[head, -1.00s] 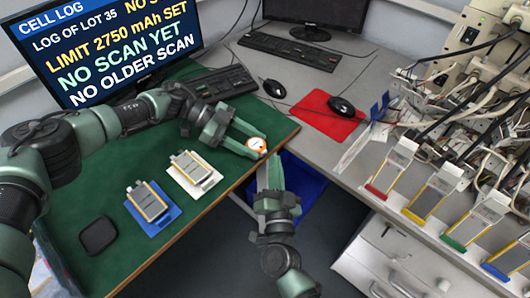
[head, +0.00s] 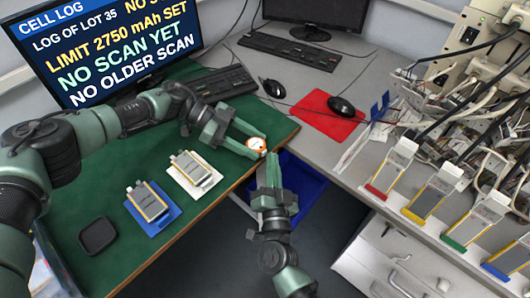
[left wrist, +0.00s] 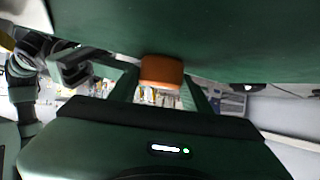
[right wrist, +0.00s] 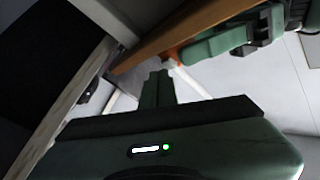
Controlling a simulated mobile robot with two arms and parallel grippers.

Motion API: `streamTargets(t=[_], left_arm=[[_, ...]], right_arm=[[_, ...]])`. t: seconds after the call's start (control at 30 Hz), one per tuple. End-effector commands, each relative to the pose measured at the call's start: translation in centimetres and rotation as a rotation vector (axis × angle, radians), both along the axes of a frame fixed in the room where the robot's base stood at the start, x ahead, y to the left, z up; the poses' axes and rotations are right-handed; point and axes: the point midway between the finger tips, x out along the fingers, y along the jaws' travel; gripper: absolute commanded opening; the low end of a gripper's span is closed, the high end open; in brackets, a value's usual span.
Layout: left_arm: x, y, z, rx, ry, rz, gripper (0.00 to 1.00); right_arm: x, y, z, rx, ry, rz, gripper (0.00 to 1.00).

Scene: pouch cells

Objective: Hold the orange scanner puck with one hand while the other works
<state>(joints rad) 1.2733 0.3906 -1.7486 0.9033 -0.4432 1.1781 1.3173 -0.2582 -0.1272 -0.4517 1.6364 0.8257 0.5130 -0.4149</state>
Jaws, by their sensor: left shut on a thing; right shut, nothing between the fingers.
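The orange scanner puck (head: 257,144) has a white top face and is at the right edge of the green table. My left gripper (head: 247,142) is shut on it; in the left wrist view the puck (left wrist: 161,72) sits between the fingers. My right gripper (head: 270,160) is shut and empty, just in front of the puck, by the table edge. The right wrist view shows its closed fingers (right wrist: 157,78) near the wooden table edge. Two pouch cells lie on the green table, one on a white tray (head: 208,184) and one on a blue tray (head: 166,219).
The monitor (head: 100,50) reads "NO SCAN YET" and "LIMIT 2750 mAh SET". A black square pad (head: 97,236) lies at the front left. Several cells stand in coloured holders (head: 375,191) on the right bench among cables. A blue bin (head: 302,185) is below the table edge.

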Motion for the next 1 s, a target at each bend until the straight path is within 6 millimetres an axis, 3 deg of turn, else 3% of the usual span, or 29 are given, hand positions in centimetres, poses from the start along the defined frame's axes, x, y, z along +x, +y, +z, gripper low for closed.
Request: streamTargets(t=[1.0], left_arm=[[-0.07,-0.06,0.02,-0.001,0.001,-0.002,0.26]], right_arm=[[0.63,0.67,-0.03,0.000,0.001,0.002,0.00]])
